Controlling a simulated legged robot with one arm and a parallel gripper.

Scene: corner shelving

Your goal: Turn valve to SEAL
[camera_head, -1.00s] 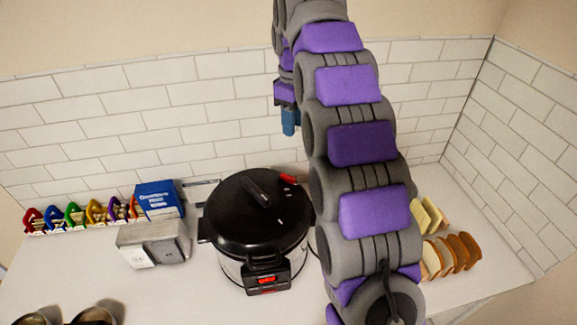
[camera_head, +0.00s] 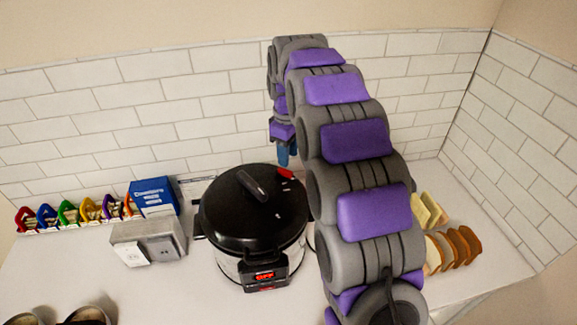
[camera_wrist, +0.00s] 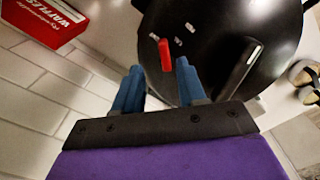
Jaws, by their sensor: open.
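The red valve (camera_head: 285,174) sits near the back rim of the black lid (camera_head: 240,215) on the pressure cooker. In the wrist view the valve (camera_wrist: 165,55) lies just beyond and between my fingertips, with a visible gap on either side. My gripper (camera_head: 286,163) points down over the back of the lid, close to the valve. Its blue fingers also show in the wrist view (camera_wrist: 159,66), apart and with nothing between them. I cannot tell whether a finger touches the lid. Any SEAL marking is too small to read; small pale marks lie near the valve.
The lid handle (camera_head: 252,186) stands left of the valve. A blue box (camera_head: 154,197), a grey box-like appliance (camera_head: 148,240) and bread slices (camera_head: 452,249) share the counter. The tiled wall (camera_head: 180,110) is behind. The wrist view shows a red waffles box (camera_wrist: 42,22).

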